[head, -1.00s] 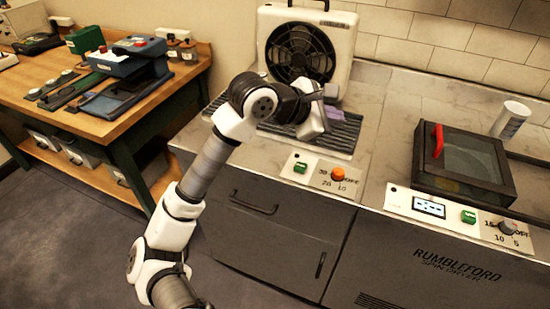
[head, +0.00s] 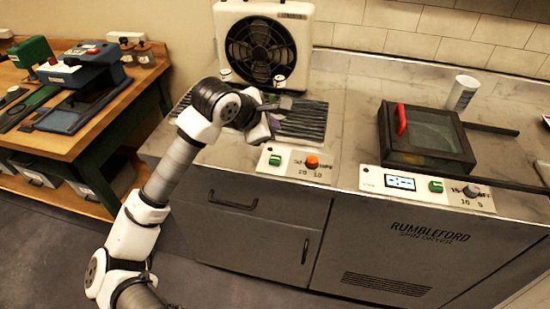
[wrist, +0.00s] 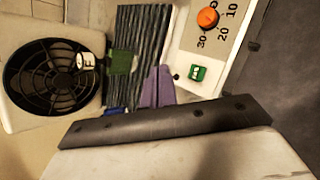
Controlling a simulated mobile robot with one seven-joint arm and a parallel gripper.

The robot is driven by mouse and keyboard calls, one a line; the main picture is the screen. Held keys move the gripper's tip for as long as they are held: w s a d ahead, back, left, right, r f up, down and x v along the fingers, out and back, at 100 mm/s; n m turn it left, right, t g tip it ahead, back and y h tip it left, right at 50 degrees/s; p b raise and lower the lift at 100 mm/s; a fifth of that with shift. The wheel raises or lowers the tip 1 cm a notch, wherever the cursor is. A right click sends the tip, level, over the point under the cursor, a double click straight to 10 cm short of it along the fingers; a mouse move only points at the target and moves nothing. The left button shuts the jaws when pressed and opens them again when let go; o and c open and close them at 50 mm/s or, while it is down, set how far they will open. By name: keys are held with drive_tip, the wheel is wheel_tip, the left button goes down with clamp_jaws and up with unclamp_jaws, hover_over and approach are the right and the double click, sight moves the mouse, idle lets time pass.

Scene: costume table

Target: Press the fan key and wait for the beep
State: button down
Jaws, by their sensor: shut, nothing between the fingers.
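The fan (head: 262,50) is a white box unit with a round black grille, standing at the back of the counter; it also shows at the left of the wrist view (wrist: 52,82). A green key (head: 275,160) sits on the pale panel in front of the ribbed rack, left of an orange knob (head: 312,161). The wrist view shows the key (wrist: 197,73) clear and unobstructed. My gripper (head: 272,124) is above the rack's front part, behind the key and apart from it. In the wrist view its purple fingers (wrist: 158,78) are together and empty, pointing left of the key.
The ribbed rack (head: 303,122) lies before the fan, with a green piece (wrist: 121,62) on it. To the right are a spin dryer with a dark lid (head: 428,137), its own green key (head: 436,186) and a white cup (head: 462,93). A wooden bench (head: 60,142) stands left.

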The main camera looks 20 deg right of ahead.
drive_tip(key=b, duration=0.4)
hover_over(272, 160)
wheel_tip(272, 160, down, 7)
drive_tip(key=shift+s+f, duration=0.1)
drive_tip(key=shift+f+b, duration=0.45)
drive_tip(key=shift+b, duration=0.2)
drive_tip(key=shift+f+b, duration=0.2)
drive_tip(key=shift+b, duration=0.2)
idle(1.0)
drive_tip(key=shift+f+b, duration=0.25)
drive_tip(key=shift+b, duration=0.3)
drive_tip(key=shift+f+b, duration=0.45)
drive_tip(key=shift+b, duration=0.25)
idle(0.6)
drive_tip(key=shift+r, duration=0.95)
drive_tip(key=shift+r, duration=0.1)
drive_tip(key=shift+r+p, duration=1)
drive_tip(key=shift+r, duration=1.4)
